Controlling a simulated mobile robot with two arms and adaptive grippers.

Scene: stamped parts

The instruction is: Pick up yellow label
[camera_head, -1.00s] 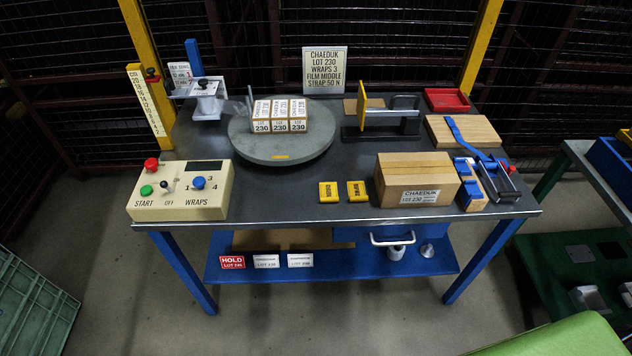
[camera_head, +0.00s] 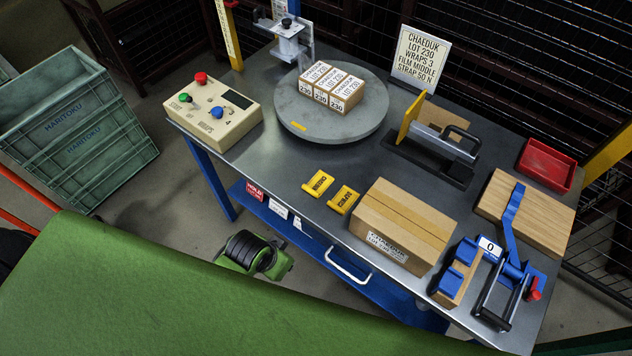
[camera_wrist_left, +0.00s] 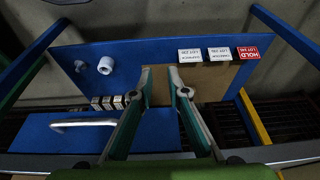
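My right gripper is not in view.
The cardboard box (camera_head: 400,222) stands right of the labels. The grey turntable (camera_head: 360,122) with small cartons is behind them, the control box (camera_head: 213,112) to the left. The blue shelf (camera_wrist_left: 75,60) holds a red HOLD label (camera_wrist_left: 248,52) and two white labels (camera_wrist_left: 191,56).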

